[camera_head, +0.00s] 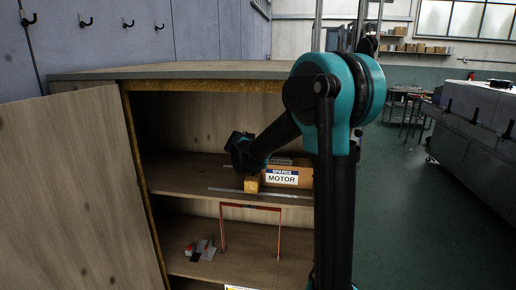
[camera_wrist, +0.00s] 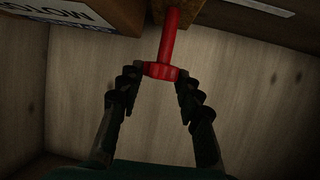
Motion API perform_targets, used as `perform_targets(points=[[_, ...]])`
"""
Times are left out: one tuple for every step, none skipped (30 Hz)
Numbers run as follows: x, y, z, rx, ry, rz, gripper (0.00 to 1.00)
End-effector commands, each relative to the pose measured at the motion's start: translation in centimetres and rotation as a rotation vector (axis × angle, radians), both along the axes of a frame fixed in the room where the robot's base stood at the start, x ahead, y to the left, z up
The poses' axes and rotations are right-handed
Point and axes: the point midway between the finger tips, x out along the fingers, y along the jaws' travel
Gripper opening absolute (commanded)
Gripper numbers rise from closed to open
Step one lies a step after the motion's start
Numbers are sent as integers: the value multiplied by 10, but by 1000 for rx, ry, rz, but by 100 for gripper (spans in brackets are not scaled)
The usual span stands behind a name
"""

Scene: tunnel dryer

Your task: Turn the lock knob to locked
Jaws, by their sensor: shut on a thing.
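The red lock knob (camera_wrist: 163,70) shows in the wrist view as a red stem with a wider head at its near end. The stem runs up to a brown block (camera_wrist: 178,14) at the top edge. My gripper (camera_wrist: 160,80) has its two dark fingers on either side of the knob's head and is shut on it. In the head view my gripper is inside the cabinet, above the upper shelf, with its fingertips hard to make out. The yellowish block (camera_head: 252,184) stands there at the shelf's front. The knob cannot be made out in that view, nor can any lock marking.
A box labelled SPARES MOTOR (camera_head: 288,175) sits right of the block; its label appears upside down in the wrist view (camera_wrist: 75,14). The cabinet door (camera_head: 75,190) stands open at left. A red frame (camera_head: 222,235) and small items (camera_head: 202,250) are lower down.

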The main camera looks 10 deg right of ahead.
Motion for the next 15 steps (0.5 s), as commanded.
perform_targets(points=[[1, 3, -1, 1, 1, -34, 6], [1, 3, 0, 0, 0, -56, 6], [1, 3, -1, 0, 1, -85, 6], [1, 3, -1, 1, 1, -107, 6], [2, 3, -1, 0, 1, -126, 6], [2, 4, -1, 1, 2, -151, 6], [2, 4, -1, 1, 1, -168, 6], [2, 4, -1, 1, 1, -184, 6], [2, 4, -1, 0, 2, -203, 6], [2, 4, -1, 1, 2, -217, 6], [2, 4, -1, 3, 1, -229, 6], [2, 4, -1, 1, 2, -243, 6], [2, 4, -1, 2, 1, -252, 6], [2, 4, -1, 1, 2, -262, 6], [2, 4, -1, 2, 1, -271, 6]])
